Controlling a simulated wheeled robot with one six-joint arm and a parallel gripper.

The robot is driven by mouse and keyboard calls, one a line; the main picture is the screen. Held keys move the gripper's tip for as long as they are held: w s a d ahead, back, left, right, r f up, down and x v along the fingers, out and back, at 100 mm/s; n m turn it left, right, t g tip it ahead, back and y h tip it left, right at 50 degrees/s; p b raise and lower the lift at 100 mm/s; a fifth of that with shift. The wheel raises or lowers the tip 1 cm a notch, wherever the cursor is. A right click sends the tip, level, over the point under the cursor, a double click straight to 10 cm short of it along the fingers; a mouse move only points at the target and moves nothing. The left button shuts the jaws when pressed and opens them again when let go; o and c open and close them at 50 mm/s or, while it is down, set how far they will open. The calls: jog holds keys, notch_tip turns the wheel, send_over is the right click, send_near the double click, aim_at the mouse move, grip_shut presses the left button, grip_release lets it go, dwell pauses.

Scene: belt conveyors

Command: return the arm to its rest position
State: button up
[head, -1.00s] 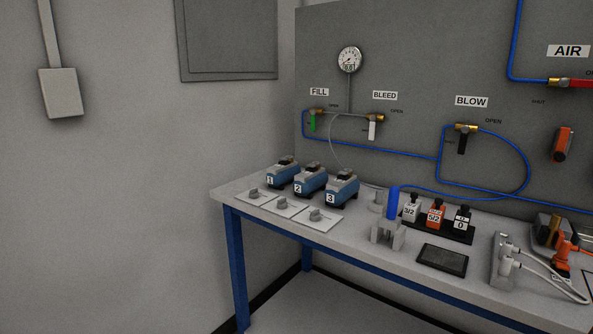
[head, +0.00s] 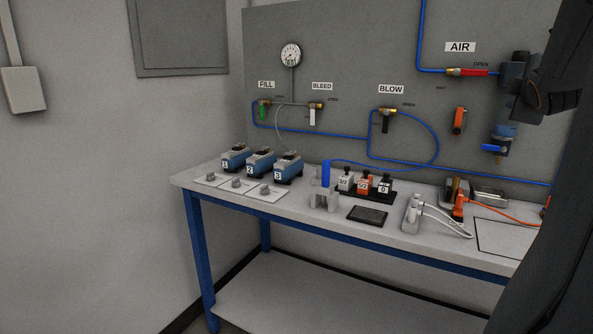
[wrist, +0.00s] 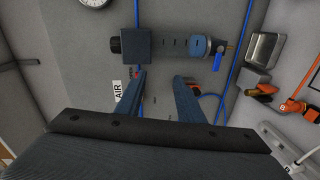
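My gripper (wrist: 160,80) shows in the wrist view with its two dark fingers apart and nothing between them. Beyond the fingertips is the wall panel with the air unit (wrist: 180,45), a dark block and cylinder with a blue lever. The gap to the unit is hard to judge. In the head view my dark arm (head: 545,220) fills the right edge, and my fingers cannot be made out there. The arm hides part of the panel and the bench's right end.
A bench (head: 300,225) with blue legs carries three numbered blue devices (head: 260,162), a blue rod in a stand (head: 326,175) and a dark tray (head: 367,215). The panel behind holds valves, blue hoses and a gauge (head: 290,55). Floor at the left front looks clear.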

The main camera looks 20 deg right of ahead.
jog(key=w+a+f+m+g+y+p, duration=0.1)
jog(key=w+a+f+m+g+y, duration=0.2)
jog(key=a+f, duration=0.85)
jog(key=w+a+f+m+g+y+p, duration=0.1)
jog(key=w+a+f+m+y, duration=0.2)
jog(key=a+f, duration=0.8)
jog(key=s+a+f+g+y, duration=0.1)
jog(key=s+a+f, duration=0.3)
jog(key=a, duration=0.5)
jog(key=s+a+f+m+g+y+p, duration=0.1)
jog(key=s+a+f+g, duration=0.3)
jog(key=s+a, duration=0.4)
jog(key=s+a+f+m+g+y+p, duration=0.1)
jog(key=s+a+f+g+y, duration=0.2)
jog(key=a, duration=0.7)
jog(key=s+f, duration=0.1)
jog(key=s, duration=0.1)
jog(key=shift+s+f, duration=0.2)
jog(key=shift+s, duration=0.2)
